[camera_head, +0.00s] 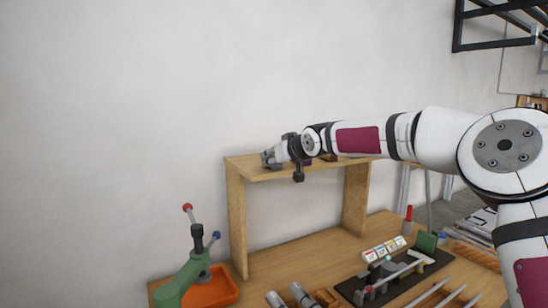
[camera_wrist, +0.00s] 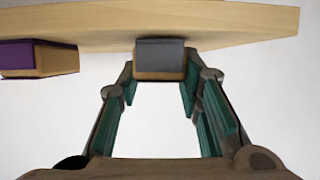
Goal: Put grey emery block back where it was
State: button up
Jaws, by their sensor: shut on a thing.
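The grey emery block (camera_wrist: 160,52) has a grey face and a tan layer. In the wrist view it sits between the fingertips of my gripper (camera_wrist: 160,74), which is shut on it. The block overlaps the edge of the wooden shelf (camera_wrist: 225,22); I cannot tell whether it touches the board. In the head view my gripper (camera_head: 268,158) is at the left end of the raised shelf (camera_head: 245,165), at about board height. The block is too small to make out there.
A purple block with a tan layer (camera_wrist: 38,58) lies beside the grey one, to the left in the wrist view. Below the shelf, the bench (camera_head: 295,255) holds a green press (camera_head: 185,275), an orange tray (camera_head: 213,290) and a dark jig (camera_head: 395,282). A plain wall stands behind.

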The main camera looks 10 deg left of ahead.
jog(key=o, duration=1.2)
jog(key=shift+f, duration=0.15)
jog(key=shift+c, duration=0.2)
jog(key=shift+s+d+r, duration=0.1)
jog(key=shift+d+r, duration=0.05)
jog(key=shift+r, duration=0.1)
jog(key=p+v, duration=0.1)
jog(key=v, duration=1.1)
jog(key=s+d+f+g+h, duration=0.1)
jog(key=s+f+g+h, duration=0.1)
jog(key=s+f+h, duration=0.5)
jog(key=s+d+f+m+g, duration=0.1)
jog(key=s+d, duration=0.5)
jog(key=s, duration=0.6)
jog(key=s+d+f+m+g, duration=0.1)
jog(key=s+d+f+m, duration=0.1)
jog(key=s+d, duration=0.5)
jog(key=s+d+f+m+g, duration=0.1)
jog(key=s+d+m, duration=0.2)
jog(key=s, duration=1.6)
jog(key=d, duration=0.3)
jog(key=shift+d+f+m+g+h, duration=0.25)
jog(key=shift+f+m+g+h, duration=0.05)
jog(key=shift+f+m, duration=0.1)
